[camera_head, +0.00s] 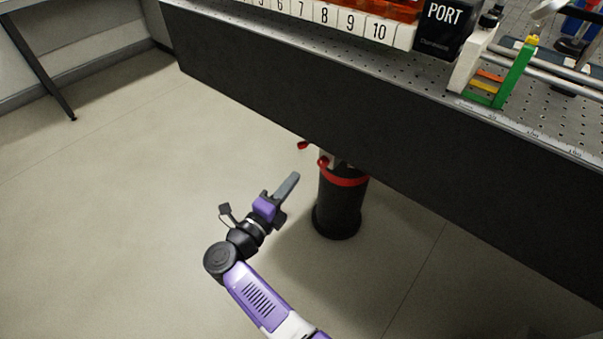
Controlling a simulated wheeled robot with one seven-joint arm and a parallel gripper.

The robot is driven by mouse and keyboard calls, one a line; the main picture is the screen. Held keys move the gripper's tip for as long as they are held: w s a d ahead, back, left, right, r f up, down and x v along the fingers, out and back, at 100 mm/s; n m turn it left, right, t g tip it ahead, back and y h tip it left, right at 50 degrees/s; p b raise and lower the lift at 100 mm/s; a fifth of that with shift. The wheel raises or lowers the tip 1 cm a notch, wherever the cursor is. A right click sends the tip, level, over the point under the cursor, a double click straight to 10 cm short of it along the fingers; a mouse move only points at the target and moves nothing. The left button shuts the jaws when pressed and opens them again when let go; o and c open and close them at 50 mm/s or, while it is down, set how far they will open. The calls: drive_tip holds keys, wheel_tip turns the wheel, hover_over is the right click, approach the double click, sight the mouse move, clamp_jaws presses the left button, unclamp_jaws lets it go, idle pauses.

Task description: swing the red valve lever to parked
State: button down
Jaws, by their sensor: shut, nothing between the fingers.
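Small red parts (304,145) show just under the bench's lower edge, beside the top of a black bench leg. Another red part (323,161) sits against the leg; which of them is the valve lever I cannot tell for sure. The bench hides what is above them. My gripper (294,179) is shut and empty. It points up and to the right, left of the leg and below the red parts in the picture, apart from them.
The black leg (338,208) carries a red band (347,181). The dark bench side (400,118) overhangs it. On top stand numbered white blocks (325,14), a black PORT box (442,28) and a green frame (515,76). Floor to the left is clear.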

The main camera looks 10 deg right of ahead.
drive_tip(key=shift+s+a+f, duration=0.1)
drive_tip(key=shift+s+a, duration=0.2)
drive_tip(key=shift+a, duration=0.35)
drive_tip(key=shift+s+a+r, duration=0.1)
drive_tip(key=shift+s+a, duration=0.25)
drive_tip(key=shift+a, duration=0.3)
drive_tip(key=shift+s+a+f, duration=0.1)
drive_tip(key=shift+s+a, duration=0.2)
drive_tip(key=shift+a, duration=0.35)
